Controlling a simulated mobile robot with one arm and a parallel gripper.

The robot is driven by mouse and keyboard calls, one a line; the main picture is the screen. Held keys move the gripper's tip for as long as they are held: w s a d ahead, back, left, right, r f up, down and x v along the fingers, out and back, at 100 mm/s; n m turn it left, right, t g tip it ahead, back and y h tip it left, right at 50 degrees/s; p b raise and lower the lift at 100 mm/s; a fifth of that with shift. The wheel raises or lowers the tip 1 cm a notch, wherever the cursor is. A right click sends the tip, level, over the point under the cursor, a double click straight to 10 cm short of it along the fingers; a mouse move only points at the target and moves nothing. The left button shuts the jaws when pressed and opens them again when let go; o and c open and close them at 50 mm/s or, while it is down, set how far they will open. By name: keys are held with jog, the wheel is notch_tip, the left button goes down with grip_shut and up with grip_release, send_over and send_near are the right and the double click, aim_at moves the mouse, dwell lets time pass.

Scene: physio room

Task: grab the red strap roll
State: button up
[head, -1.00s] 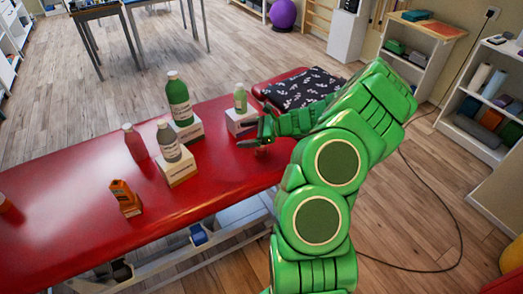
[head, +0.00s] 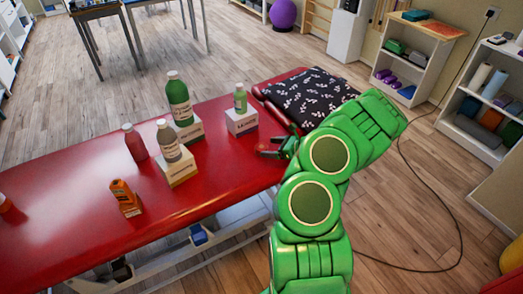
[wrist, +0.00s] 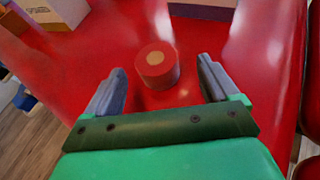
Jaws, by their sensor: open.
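The red strap roll (wrist: 156,70) is a short red cylinder with a pale tan centre, standing on the red couch top (head: 95,190). In the wrist view it appears between my two grey fingertips, apart from both. My gripper (wrist: 162,74) is open and empty. In the head view my gripper (head: 268,152) is low over the couch near its right edge, and the roll is largely hidden there.
White boxes carrying bottles stand left of my gripper, one with a small green bottle (head: 240,98). A black patterned pillow (head: 310,95) lies behind it. An orange box (head: 124,197) stands farther left.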

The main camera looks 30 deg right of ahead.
aim_at(266, 148)
jog(key=x, duration=0.4)
jog(key=shift+s+a+f, duration=0.1)
jog(key=shift+s+a, duration=0.05)
jog(key=shift+s, duration=0.05)
jog(key=shift+w+a+f, duration=0.2)
jog(key=shift+w+a, duration=0.05)
jog(key=shift+w, duration=0.2)
jog(key=c, duration=1.1)
jog(key=shift+o, duration=0.2)
